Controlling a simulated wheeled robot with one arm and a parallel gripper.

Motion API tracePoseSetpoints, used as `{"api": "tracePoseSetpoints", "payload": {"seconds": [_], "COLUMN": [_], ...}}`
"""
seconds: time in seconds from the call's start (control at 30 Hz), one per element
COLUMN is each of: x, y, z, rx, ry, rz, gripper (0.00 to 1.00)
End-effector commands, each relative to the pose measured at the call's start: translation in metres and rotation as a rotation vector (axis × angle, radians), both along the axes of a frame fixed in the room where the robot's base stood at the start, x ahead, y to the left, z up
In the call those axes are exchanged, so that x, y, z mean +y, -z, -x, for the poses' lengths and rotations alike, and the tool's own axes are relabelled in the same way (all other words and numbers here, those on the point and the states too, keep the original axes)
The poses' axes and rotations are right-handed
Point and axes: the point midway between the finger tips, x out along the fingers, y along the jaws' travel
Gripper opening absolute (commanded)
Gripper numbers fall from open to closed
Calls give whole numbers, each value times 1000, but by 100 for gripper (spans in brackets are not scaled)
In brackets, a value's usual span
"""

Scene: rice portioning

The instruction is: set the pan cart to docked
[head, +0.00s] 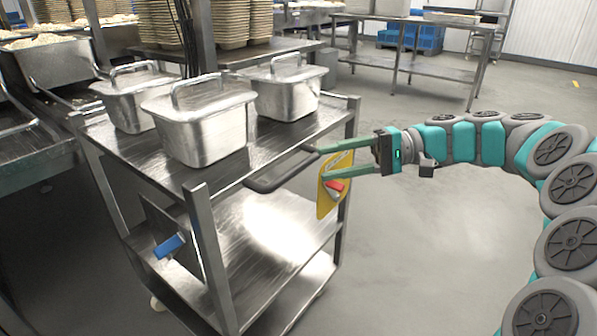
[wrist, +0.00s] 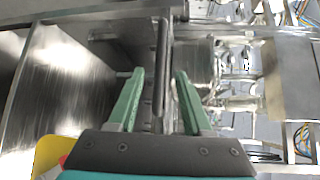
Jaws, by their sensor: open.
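The pan cart (head: 262,212) is a steel cart with shelves, standing left of my arm. Three lidded steel pans (head: 205,128) stand on its top. A dark push handle (head: 290,172) sticks out from its near right side. My gripper (head: 323,163) is open at the right end of this handle. In the wrist view the handle bar (wrist: 161,60) runs lengthwise between the two green fingers (wrist: 160,72), with gaps on both sides. A yellow plate with a red part (head: 327,196) is at the cart's right corner, just below the fingers. Whether the cart touches a dock is unclear.
A blue-ended lever (head: 169,246) is on the cart's left front. Behind the cart is a steel table (head: 235,55) with stacked trays. Rice bins (head: 50,62) stand at the left. A steel table (head: 430,66) is at the back. The floor (head: 420,240) below my arm is clear.

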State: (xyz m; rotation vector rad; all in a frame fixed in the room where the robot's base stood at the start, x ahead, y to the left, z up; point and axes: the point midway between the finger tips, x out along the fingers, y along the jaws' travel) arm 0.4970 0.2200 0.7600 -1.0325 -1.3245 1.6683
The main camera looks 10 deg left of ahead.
Motion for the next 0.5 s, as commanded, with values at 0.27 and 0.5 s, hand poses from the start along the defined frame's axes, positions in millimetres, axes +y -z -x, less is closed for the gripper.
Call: {"api": "tracePoseSetpoints", "payload": {"seconds": [0.27,0.5], "x": [34,61], "y": [5,9], "z": [16,28], "rx": [3,-1], "ry": [-5,-2], "rz": [0,3], "gripper": [50,50]}}
